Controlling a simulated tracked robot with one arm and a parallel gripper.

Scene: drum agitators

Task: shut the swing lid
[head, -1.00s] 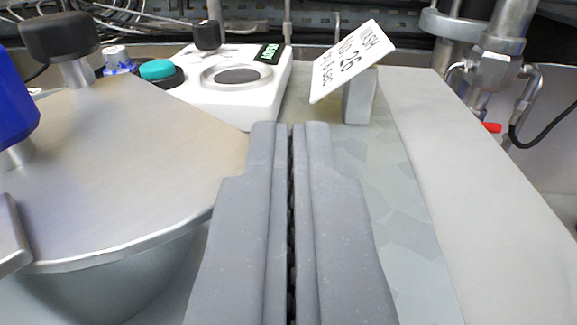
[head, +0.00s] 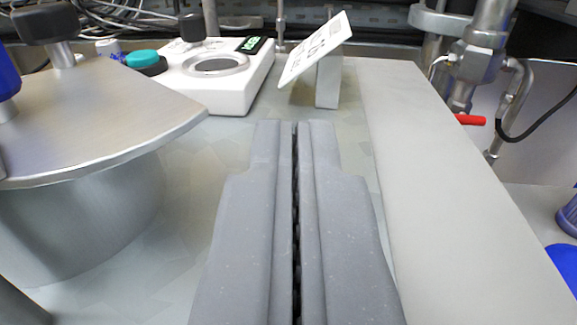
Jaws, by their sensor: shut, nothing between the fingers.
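A flat brushed-metal lid (head: 95,115) shows at the left, with a black knob (head: 45,26) on a short metal post at its far side. It lies above a rounded metal drum (head: 80,220), and the left part of both is cut off by the picture edge. How far the lid covers the drum cannot be told. My gripper (head: 295,124) is shut and empty, pointing forward over the table. It is to the right of the lid and apart from it.
A raised pale strip (head: 430,170) runs along the right. Metal pipes with a red handle (head: 470,119) stand beyond.

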